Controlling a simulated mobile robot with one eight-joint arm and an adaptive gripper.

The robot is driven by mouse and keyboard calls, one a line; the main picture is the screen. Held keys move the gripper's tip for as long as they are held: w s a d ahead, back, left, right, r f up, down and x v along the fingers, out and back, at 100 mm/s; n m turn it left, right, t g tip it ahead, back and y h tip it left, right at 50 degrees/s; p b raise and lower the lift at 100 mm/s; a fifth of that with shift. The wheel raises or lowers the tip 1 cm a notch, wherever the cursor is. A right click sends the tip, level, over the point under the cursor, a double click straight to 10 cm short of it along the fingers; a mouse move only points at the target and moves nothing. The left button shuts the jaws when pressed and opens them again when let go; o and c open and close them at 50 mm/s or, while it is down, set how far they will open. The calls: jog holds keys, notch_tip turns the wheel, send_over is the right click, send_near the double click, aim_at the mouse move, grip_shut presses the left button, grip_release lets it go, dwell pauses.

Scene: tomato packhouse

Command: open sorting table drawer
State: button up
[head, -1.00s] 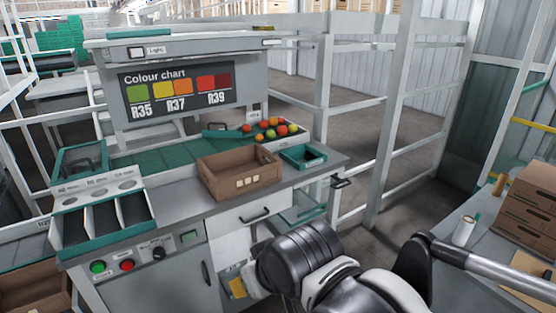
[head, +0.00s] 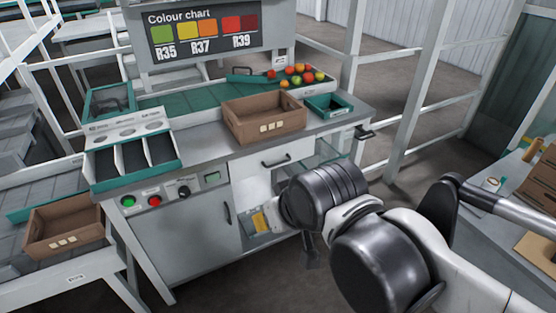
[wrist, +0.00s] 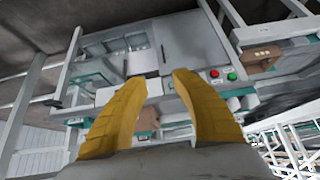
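The sorting table drawer (head: 250,167) is a pale front panel below the grey worktop, right of the control buttons. It looks shut. My arm stands in front of the table's lower right in the head view and hides most of my gripper there. In the wrist view my gripper (wrist: 158,78) has two yellow fingers spread apart with nothing between them. The table shows upside down beyond the fingers, apart from them. The fingers partly cover the drawer area there, and I cannot make out the handle.
A brown crate (head: 263,117) and a small green tray (head: 328,106) stand on the worktop near several tomatoes (head: 298,75). A cabinet door (head: 190,238) and open shelves are below. Another handle (head: 364,133) sticks out at the table's right end. A side bench (head: 490,205) stands at right.

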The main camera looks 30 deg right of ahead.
jog(key=w+d+f+m+t+y, duration=0.1)
jog(key=w+d+m+y, duration=0.15)
jog(key=w, duration=0.55)
jog(key=w+d+f+m+y+p, duration=0.1)
jog(key=w+d+f+m, duration=0.15)
jog(key=w, duration=0.65)
jog(key=w+d+m+t+y, duration=0.1)
jog(key=w+d+m, duration=0.25)
jog(key=w, duration=0.45)
jog(key=m+t+y+b, duration=0.2)
jog(key=m+t, duration=0.4)
send_near(279, 163)
jog(key=f+x, duration=0.1)
jog(key=x, duration=0.9)
jog(key=shift+w+d+r, duration=0.2)
jog(key=shift+w+r, duration=0.05)
jog(key=shift+c, duration=0.5)
grip_shut()
